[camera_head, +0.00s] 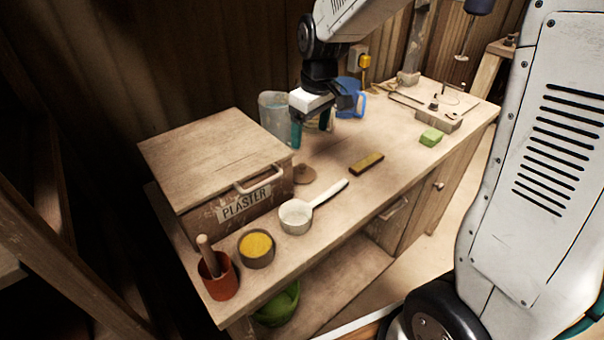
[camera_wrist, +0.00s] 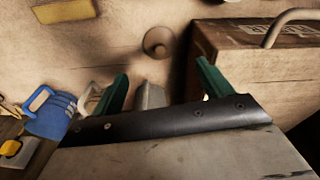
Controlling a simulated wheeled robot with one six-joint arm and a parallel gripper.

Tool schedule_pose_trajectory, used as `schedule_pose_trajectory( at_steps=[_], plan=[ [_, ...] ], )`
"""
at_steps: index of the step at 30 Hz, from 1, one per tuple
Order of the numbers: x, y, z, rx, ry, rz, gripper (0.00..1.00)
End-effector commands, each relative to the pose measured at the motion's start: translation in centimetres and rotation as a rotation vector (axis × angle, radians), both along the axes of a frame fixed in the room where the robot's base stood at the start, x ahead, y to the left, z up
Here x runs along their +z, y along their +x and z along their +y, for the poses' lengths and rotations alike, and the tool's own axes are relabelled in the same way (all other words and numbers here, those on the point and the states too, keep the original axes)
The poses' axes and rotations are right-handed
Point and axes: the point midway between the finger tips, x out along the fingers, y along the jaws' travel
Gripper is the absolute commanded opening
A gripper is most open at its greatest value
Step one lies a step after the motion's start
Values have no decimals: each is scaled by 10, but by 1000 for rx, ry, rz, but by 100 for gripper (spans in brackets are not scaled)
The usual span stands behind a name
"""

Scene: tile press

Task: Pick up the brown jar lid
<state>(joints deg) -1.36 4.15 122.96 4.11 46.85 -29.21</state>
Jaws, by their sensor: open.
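The brown jar lid (camera_head: 304,175) is a small round disc with a knob, lying on the wooden workbench just right of the plaster box. In the wrist view the lid (camera_wrist: 158,43) lies on the bare wood beyond the fingertips, roughly between them sideways. My gripper (camera_head: 314,128) is open above the bench, behind the lid and apart from it. Its two green fingers also show in the wrist view (camera_wrist: 163,80), spread wide. The lid is not hidden in either view.
The plaster box (camera_head: 215,162) stands close left of the lid. A white scoop (camera_head: 297,216), a brown-yellow bar (camera_head: 367,163) and a green block (camera_head: 431,137) lie around. A clear jug (camera_head: 271,112) and blue jug (camera_head: 349,98) stand behind. Bare wood surrounds the lid's right side.

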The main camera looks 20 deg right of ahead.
Motion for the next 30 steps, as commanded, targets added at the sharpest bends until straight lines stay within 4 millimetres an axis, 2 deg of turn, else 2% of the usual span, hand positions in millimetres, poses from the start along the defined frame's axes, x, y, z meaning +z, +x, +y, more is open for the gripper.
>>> schedule_pose_trajectory(
  at_steps=[6,15,22,30],
  plan=[
    [-23,14,4,24,2,1,78],
    [-72,18,7,25,1,2,78],
    [-88,20,8,24,1,0,78],
    [-126,24,9,23,2,1,78]
  ],
)
